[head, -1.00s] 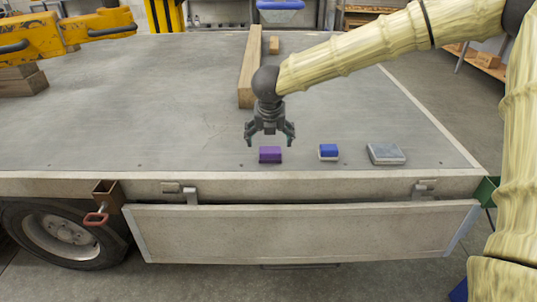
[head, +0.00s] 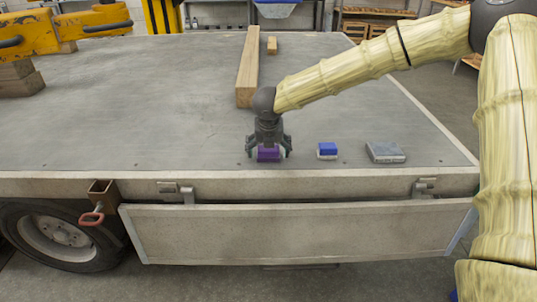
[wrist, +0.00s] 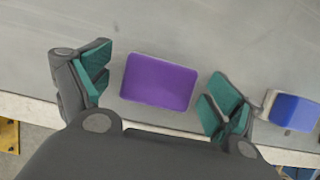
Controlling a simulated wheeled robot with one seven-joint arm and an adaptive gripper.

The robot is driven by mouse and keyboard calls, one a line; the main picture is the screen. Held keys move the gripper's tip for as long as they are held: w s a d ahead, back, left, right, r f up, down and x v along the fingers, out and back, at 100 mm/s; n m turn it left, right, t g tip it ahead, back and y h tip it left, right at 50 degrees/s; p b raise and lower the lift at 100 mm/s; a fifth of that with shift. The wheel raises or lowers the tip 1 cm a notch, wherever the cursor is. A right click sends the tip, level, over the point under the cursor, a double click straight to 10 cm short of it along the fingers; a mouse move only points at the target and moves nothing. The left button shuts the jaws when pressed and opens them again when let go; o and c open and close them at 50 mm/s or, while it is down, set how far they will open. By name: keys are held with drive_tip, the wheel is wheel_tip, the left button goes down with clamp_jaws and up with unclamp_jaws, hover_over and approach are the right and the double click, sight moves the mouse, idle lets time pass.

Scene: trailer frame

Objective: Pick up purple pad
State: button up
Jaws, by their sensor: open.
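The purple pad (head: 268,155) lies on the grey trailer bed (head: 150,110) near its front edge. It also shows in the wrist view (wrist: 159,82), between the two open fingers, with a gap on each side. My gripper (head: 268,152) is open and points straight down over the pad, its fingers to the left and right of it. In the wrist view the green-padded fingers of my gripper (wrist: 155,92) do not touch the pad. The gripper hides the top of the pad in part in the head view.
A blue and white block (head: 327,151) lies right of the pad, also at the right in the wrist view (wrist: 292,112). A grey box (head: 385,152) lies further right. A long wooden beam (head: 247,70) and a small wood block (head: 272,45) lie behind.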

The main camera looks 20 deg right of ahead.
drive_tip(key=c, duration=1.1)
drive_tip(key=shift+r, duration=0.15)
drive_tip(key=shift+r, duration=0.3)
wheel_tip(320, 180, up, 3)
drive_tip(key=shift+r+p, duration=0.1)
drive_tip(key=shift+p, duration=0.45)
drive_tip(key=s, duration=0.5)
drive_tip(key=s+d, duration=0.1)
drive_tip(key=s, duration=0.4)
drive_tip(key=s+d+r+p, duration=0.1)
drive_tip(key=s, duration=0.5)
drive_tip(key=o, duration=0.5)
drive_tip(key=shift+c, duration=0.2)
drive_tip(key=shift+a+f, duration=0.1)
drive_tip(key=c, duration=0.4)
